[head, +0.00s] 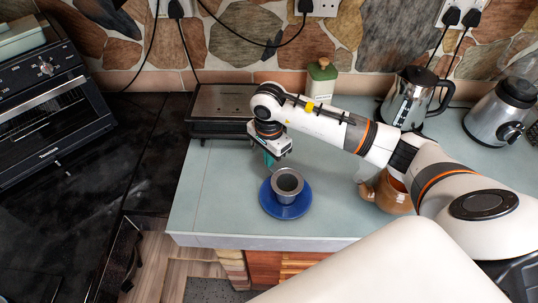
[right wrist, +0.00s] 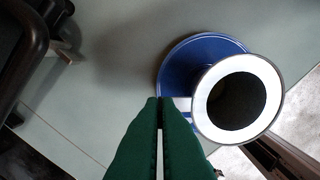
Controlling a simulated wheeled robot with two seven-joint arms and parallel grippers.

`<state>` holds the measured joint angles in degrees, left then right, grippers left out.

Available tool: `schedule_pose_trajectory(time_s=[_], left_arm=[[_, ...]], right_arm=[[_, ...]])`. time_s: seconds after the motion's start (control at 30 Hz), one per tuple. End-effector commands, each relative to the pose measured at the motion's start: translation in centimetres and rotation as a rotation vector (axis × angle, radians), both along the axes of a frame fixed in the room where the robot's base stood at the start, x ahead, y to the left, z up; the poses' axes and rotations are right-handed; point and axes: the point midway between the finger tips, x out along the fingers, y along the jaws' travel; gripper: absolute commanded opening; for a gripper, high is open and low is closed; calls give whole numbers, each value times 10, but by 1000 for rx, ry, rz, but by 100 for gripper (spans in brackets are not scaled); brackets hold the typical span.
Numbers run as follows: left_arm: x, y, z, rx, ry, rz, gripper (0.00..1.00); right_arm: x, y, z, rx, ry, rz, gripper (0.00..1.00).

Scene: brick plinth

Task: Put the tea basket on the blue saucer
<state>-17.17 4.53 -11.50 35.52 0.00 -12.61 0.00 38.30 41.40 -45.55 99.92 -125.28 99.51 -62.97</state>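The tea basket (head: 287,184), a grey metal cup with a wide rim, is upright over the blue saucer (head: 303,205) near the counter's front edge. I cannot tell whether its base touches the saucer. In the right wrist view, the basket (right wrist: 270,88) covers the right part of the saucer (right wrist: 178,68). My right gripper (head: 270,160) is just behind the basket. Its green fingers (right wrist: 160,99) are nearly together, with a narrow gap, at a pale strip reaching from the basket's rim; they appear shut on it. My left gripper is out of view.
A brown pot (head: 390,194) stands right of the saucer, partly behind my right arm. A grill-like appliance (head: 222,108), a green canister (head: 321,80) and a steel kettle (head: 409,98) stand at the back. The counter (head: 215,195) left of the saucer is clear.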

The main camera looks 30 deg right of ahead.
Motion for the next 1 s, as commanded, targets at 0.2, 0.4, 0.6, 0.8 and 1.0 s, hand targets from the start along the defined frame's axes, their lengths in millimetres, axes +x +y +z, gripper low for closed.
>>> schedule_pose_trajectory(time_s=[0.2, 0.4, 0.6, 0.8, 1.0], left_arm=[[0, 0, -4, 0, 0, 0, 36], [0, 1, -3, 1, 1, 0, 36], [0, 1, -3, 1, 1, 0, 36], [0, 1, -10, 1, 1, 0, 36], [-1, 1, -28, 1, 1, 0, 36]], right_arm=[[0, 0, -3, 0, 0, 0, 6], [0, 0, -2, 0, 0, 0, 24], [0, 0, -1, 0, 0, 0, 24], [2, 0, 14, 0, -6, 1, 24], [2, 0, 57, 0, -8, 0, 24]])
